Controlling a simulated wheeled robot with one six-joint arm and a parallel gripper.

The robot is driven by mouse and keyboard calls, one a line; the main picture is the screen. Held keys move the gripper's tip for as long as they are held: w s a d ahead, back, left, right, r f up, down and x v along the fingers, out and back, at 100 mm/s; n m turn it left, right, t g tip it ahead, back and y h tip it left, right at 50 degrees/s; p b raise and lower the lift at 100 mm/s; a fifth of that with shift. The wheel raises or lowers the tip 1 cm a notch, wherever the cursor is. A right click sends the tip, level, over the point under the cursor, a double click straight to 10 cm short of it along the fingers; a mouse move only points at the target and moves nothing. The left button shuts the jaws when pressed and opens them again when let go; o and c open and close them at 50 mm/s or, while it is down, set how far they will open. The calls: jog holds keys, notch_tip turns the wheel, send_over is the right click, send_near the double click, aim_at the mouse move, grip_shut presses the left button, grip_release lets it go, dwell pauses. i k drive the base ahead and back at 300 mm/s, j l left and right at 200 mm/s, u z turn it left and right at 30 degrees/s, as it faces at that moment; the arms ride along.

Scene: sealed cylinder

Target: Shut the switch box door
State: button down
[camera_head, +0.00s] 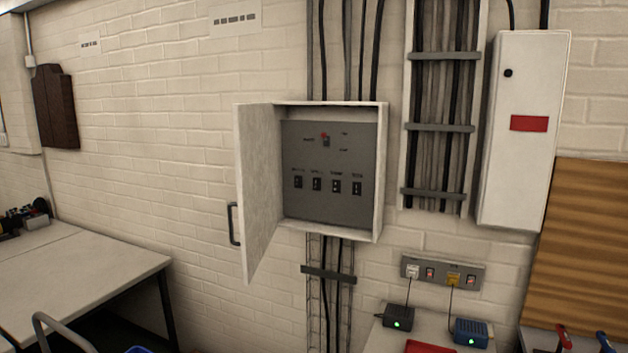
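The switch box (383,170) is a white wall cabinet on the brick wall near the middle of the view. Its door (260,180) is hinged on the left and stands wide open, swung out towards me. A dark bar handle (234,224) is on the door's outer left side. Inside the box is a grey panel (327,205) with a row of several black switches and one switch with a red mark above them. My gripper is not in view.
A taller white cabinet (522,130) and a cable tray (440,100) are to the right. Below, a socket strip (443,271) is above a surface with a black adapter (398,316) and a blue adapter (471,332). A workbench (90,265) stands at left. Space before the door looks clear.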

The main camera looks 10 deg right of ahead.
aim_at(253, 124)
jog(key=i+u, duration=0.3)
jog(key=i, duration=0.8)
